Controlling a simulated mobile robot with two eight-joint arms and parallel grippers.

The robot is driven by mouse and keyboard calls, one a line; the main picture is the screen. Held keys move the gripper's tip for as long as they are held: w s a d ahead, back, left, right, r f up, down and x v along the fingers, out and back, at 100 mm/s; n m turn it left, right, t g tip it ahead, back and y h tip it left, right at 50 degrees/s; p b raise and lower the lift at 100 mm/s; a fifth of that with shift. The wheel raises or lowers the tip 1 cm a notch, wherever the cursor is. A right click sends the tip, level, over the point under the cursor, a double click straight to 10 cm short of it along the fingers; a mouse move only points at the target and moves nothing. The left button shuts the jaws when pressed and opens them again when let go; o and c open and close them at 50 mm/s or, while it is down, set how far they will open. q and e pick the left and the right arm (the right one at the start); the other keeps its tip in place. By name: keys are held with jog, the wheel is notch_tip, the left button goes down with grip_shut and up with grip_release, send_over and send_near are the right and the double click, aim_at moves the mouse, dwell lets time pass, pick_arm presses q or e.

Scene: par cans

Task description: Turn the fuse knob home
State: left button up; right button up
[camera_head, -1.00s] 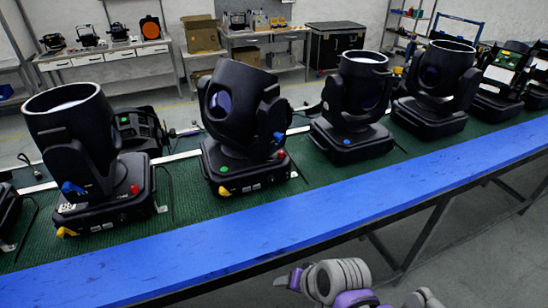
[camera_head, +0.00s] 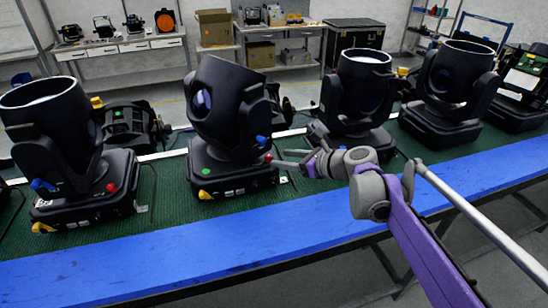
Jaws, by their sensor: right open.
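I cannot tell by a label which knob is the fuse knob. My right gripper (camera_head: 281,159) is open, its fingers pointing left with their tips close beside the red knob. I cannot tell whether they touch it. My left gripper is not in view.
A similar light (camera_head: 52,140) stands at the left; another (camera_head: 362,95) stands just behind my right gripper, with more (camera_head: 448,90) to the right. The blue bench edge (camera_head: 180,250) runs along the front and is clear. Shelves and boxes (camera_head: 213,27) stand at the back.

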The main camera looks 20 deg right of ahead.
aim_at(270, 157)
jog(key=shift+x, duration=2.3)
jog(key=shift+c, duration=0.2)
grip_shut()
